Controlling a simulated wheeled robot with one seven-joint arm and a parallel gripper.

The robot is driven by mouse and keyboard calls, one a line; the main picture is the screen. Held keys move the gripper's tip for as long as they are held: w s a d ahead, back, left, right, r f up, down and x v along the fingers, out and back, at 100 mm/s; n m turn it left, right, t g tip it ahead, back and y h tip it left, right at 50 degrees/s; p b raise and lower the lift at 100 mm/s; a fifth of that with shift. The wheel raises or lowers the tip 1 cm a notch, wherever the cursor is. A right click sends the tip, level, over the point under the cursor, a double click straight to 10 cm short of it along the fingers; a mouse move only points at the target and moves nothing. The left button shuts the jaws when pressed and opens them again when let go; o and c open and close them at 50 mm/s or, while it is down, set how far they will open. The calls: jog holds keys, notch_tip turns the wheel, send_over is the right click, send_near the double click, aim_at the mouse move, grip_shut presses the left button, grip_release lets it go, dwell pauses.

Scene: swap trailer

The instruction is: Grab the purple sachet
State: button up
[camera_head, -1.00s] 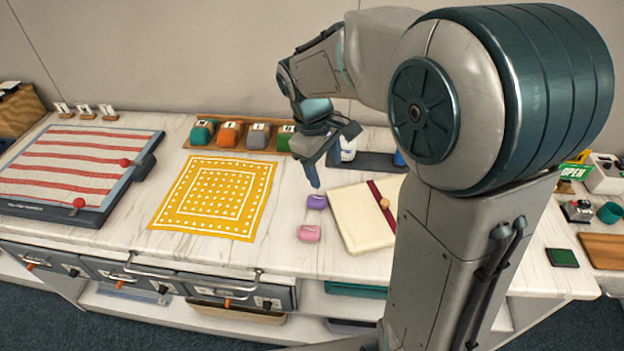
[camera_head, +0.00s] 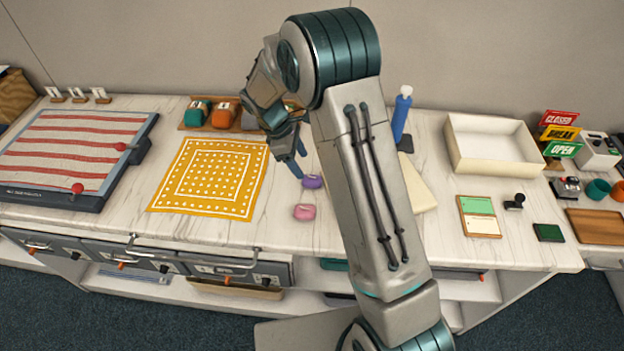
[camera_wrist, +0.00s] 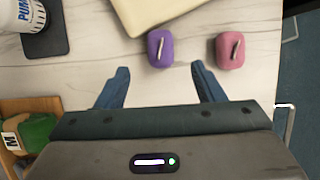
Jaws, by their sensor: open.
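The purple sachet (camera_head: 312,181) is a small rounded pouch lying on the white marbled counter (camera_head: 300,238). In the wrist view the purple sachet (camera_wrist: 160,48) lies just beyond my fingertips, between their lines, with a pale clip or tag on top. My gripper (camera_head: 297,170) is open and empty, its blue fingers pointing down just left of the sachet in the head view. The open gripper (camera_wrist: 160,72) also shows in the wrist view, with nothing between the fingers. A similar pink sachet (camera_head: 304,212) lies nearer the counter's front; it is right of the purple one in the wrist view (camera_wrist: 230,50).
A cream book or box (camera_head: 412,190) lies right of the sachets, partly behind my arm. A yellow dotted cloth (camera_head: 210,178) lies to the left. A blue pump bottle (camera_head: 402,115) stands behind my arm. The counter's front is clear.

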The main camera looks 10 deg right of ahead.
aim_at(310, 178)
jog(key=shift+p+x, duration=0.9)
jog(key=shift+x, duration=2.7)
jog(key=shift+a, duration=0.1)
jog(key=c, duration=1.1)
